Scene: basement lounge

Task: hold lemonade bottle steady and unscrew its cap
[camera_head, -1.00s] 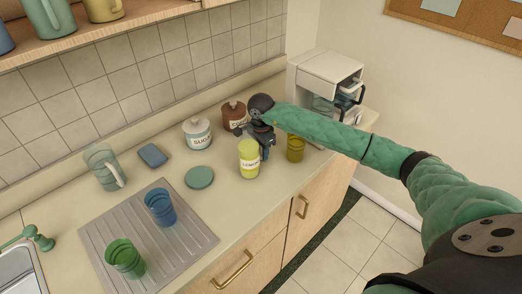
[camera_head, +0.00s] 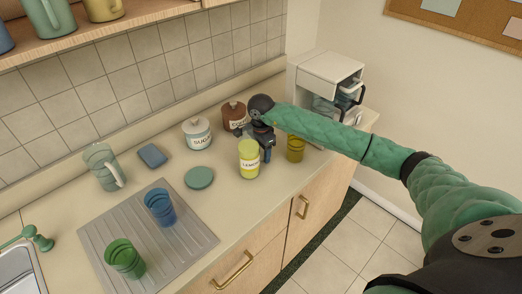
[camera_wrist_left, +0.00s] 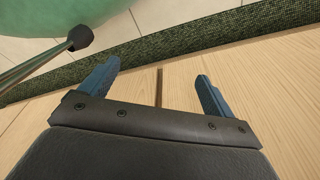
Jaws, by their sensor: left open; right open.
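The lemonade bottle (camera_head: 249,162) is a yellow cylinder with a white label and a yellow-green top. It stands upright on the counter. My right gripper (camera_head: 266,152) is open, just behind and to the right of the bottle; the bottle hides part of it, and I cannot tell whether they touch. My left gripper is outside the head view. In the left wrist view my left gripper (camera_wrist_left: 158,72) is open and empty, its blue fingers apart in front of the pale wooden cabinet front.
An olive cup (camera_head: 295,149) stands right of the gripper. Sugar (camera_head: 198,135) and brown (camera_head: 233,117) canisters stand behind the bottle. A green disc (camera_head: 199,178) lies to its left. A drainboard (camera_head: 190,245) holds blue (camera_head: 160,207) and green (camera_head: 125,259) cups. The counter edge is close in front.

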